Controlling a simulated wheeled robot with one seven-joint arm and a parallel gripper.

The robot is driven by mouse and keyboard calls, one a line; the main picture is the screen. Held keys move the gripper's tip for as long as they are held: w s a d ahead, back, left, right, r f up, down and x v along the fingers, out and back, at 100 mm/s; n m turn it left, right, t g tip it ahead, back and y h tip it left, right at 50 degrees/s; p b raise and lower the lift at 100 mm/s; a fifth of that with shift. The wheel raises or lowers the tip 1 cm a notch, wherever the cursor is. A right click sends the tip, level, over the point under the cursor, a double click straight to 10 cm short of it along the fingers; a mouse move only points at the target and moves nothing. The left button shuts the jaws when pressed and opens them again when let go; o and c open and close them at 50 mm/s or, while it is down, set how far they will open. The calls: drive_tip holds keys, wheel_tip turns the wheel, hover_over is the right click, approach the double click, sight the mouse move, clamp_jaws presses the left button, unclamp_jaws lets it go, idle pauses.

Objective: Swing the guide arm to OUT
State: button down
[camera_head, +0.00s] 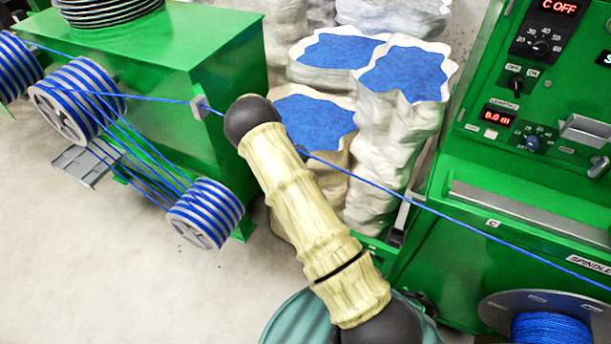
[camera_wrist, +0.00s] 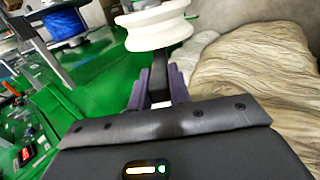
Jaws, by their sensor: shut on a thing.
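In the wrist view, the guide arm shows as a dark upright bar (camera_wrist: 159,70) with a white grooved roller (camera_wrist: 160,27) at its end. My gripper (camera_wrist: 160,86) has its purple fingers shut on this bar, just below the roller. In the head view, my sleeved arm crosses the middle and my gripper does not show. The blue cable (camera_head: 470,222) runs from the striped pulleys on the left, passes behind my arm, and continues to the lower right. I cannot make out the cable on the roller in the wrist view. No OUT mark is readable.
The green machine's panel (camera_head: 470,165) stands at the right, with red displays and knobs. A cable spool (camera_head: 545,325) is below it. Pale sacks of blue granules (camera_head: 405,75) stand behind my arm. A green cabinet (camera_head: 190,65) is at the left. Floor at lower left is clear.

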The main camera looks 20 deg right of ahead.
drive_tip(key=c, duration=1.7)
unclamp_jaws()
drive_tip(key=shift+w+a+f, duration=0.1)
drive_tip(key=shift+w+a, duration=0.1)
drive_tip(key=shift+a, duration=0.2)
drive_tip(key=shift+c, duration=0.2)
drive_tip(key=o, duration=0.4)
drive_tip(key=shift+w+f, duration=0.1)
drive_tip(key=shift+d, duration=0.25)
drive_tip(key=shift+w+a+r, duration=0.15)
drive_tip(key=shift+a+r, duration=0.2)
drive_tip(key=shift+r, duration=0.1)
drive_tip(key=b+v, duration=0.3)
drive_tip(key=v, duration=1.3)
drive_tip(key=shift+r, duration=0.2)
drive_tip(key=s+d+r+n+t+y, duration=0.3)
drive_tip(key=s+d, duration=0.1)
drive_tip(key=s, duration=0.5)
drive_tip(key=s+n+t, duration=0.1)
drive_tip(key=s+n, duration=0.1)
drive_tip(key=s, duration=0.4)
drive_tip(key=s+a+n+t+y, duration=0.1)
drive_tip(key=s, duration=0.6)
drive_tip(key=s+n+t, duration=0.2)
drive_tip(key=s, duration=0.5)
drive_tip(key=shift+s+a+r+n+y, duration=0.2)
drive_tip(key=shift+a+n+y, duration=0.1)
drive_tip(key=shift+a+y, duration=0.1)
